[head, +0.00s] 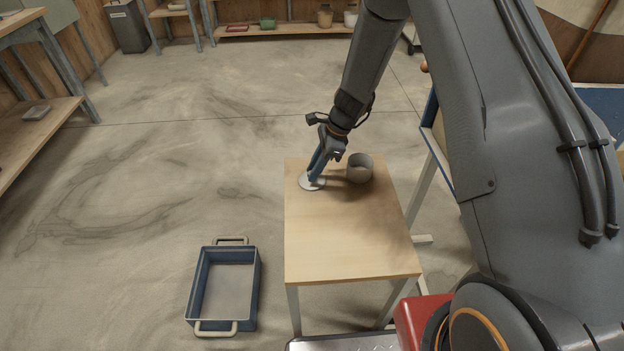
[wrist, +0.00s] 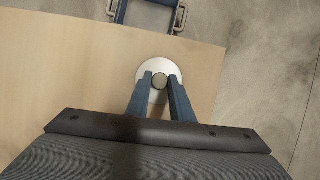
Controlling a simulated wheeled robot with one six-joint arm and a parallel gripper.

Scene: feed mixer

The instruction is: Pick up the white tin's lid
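The white tin's lid (head: 308,184) is a pale flat disc near the far left edge of the small wooden table. In the wrist view the lid (wrist: 160,97) shows a round grey knob at its middle. My gripper (head: 316,178) points down at it, its blue fingers (wrist: 160,80) on either side of the knob. The knob fills the gap, and the fingers look closed on it. The lid appears to lie flat on the tabletop. An open round tin (head: 360,169), greyish in the shade, stands just right of it.
The wooden tabletop (head: 345,238) is bare toward the front. A blue tray with two pale handles (head: 205,287) sits on the floor left of the table; part of it shows in the wrist view (wrist: 150,14). A blue-topped stand (head: 437,133) is close on the right.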

